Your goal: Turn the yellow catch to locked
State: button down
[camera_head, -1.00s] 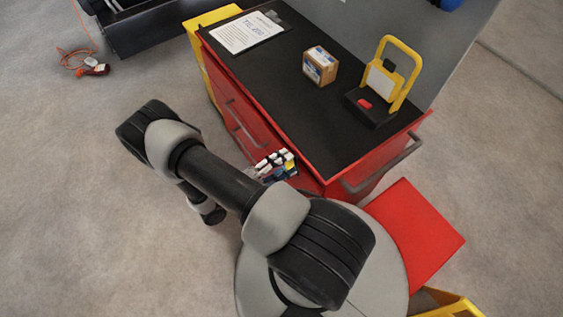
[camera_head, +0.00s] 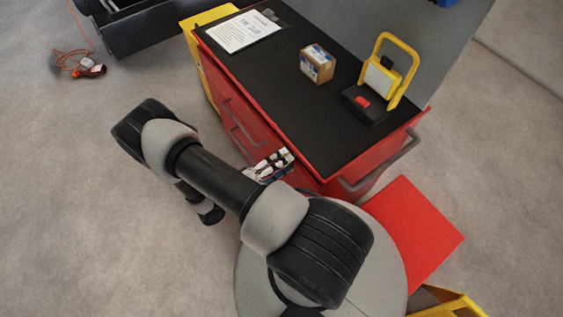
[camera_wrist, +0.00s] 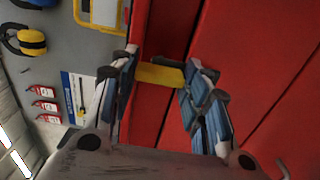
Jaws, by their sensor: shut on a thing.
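The yellow catch (camera_wrist: 160,75) shows in the wrist view as a short bar against the red cabinet front. It lies crosswise to the dark seam between the red panels. My gripper (camera_wrist: 165,72) is shut on it, one fingertip at each end. In the head view my gripper (camera_head: 270,166) is at the front of the red cabinet (camera_head: 233,115), below its black top. The catch is hidden there, and I see no lock marking.
On the black top (camera_head: 285,110) are a paper sheet (camera_head: 243,32), a small carton (camera_head: 317,64) and a yellow-framed device (camera_head: 372,95). A grey handle (camera_head: 380,165) juts from the cabinet's right end. Open floor lies left.

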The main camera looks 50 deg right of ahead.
jog(key=c, duration=0.9)
grip_release()
jog(key=v, duration=1.2)
